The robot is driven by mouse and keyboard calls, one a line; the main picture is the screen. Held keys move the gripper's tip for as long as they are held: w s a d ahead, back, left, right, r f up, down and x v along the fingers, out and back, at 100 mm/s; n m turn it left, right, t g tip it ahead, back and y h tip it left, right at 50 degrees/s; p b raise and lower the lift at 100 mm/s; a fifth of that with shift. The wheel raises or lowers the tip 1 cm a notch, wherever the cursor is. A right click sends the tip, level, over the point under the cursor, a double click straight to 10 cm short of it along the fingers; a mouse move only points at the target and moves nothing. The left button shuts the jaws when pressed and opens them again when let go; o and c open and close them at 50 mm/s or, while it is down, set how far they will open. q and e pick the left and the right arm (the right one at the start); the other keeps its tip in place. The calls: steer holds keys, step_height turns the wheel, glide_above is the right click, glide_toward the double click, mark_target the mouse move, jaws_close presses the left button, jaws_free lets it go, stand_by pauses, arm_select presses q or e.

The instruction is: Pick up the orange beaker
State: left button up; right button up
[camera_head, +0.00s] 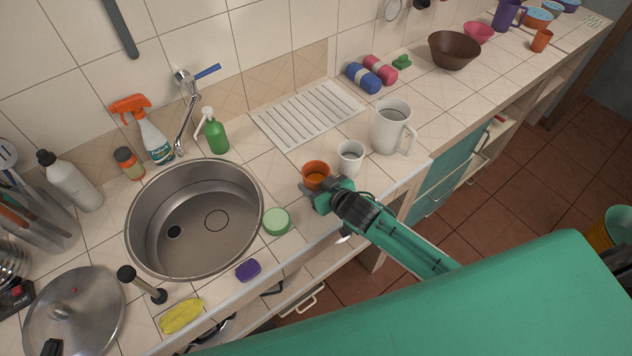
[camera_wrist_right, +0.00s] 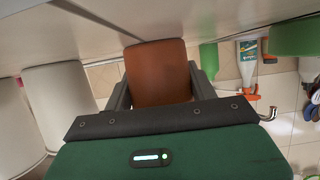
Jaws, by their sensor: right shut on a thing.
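The orange beaker (camera_head: 316,172) stands upright near the front of the counter, right of the sink. My right gripper (camera_head: 312,189) reaches it from the front right, with its fingers around the beaker. In the right wrist view the beaker (camera_wrist_right: 156,72) sits between the two fingers of my right gripper (camera_wrist_right: 158,88), which is shut on it. The beaker appears to be at counter height; I cannot tell if it is lifted. A second orange cup (camera_head: 541,40) stands far off at the counter's right end. My left gripper does not show.
A white cup (camera_head: 350,158) stands close to the right of the beaker, with a large white mug (camera_head: 391,128) beyond. A drying rack (camera_head: 309,114) lies behind. The counter's front edge is close.

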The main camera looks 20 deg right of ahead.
steer(key=shift+r, duration=0.15)
step_height(320, 180, up, 20)
steer(key=b, duration=0.4)
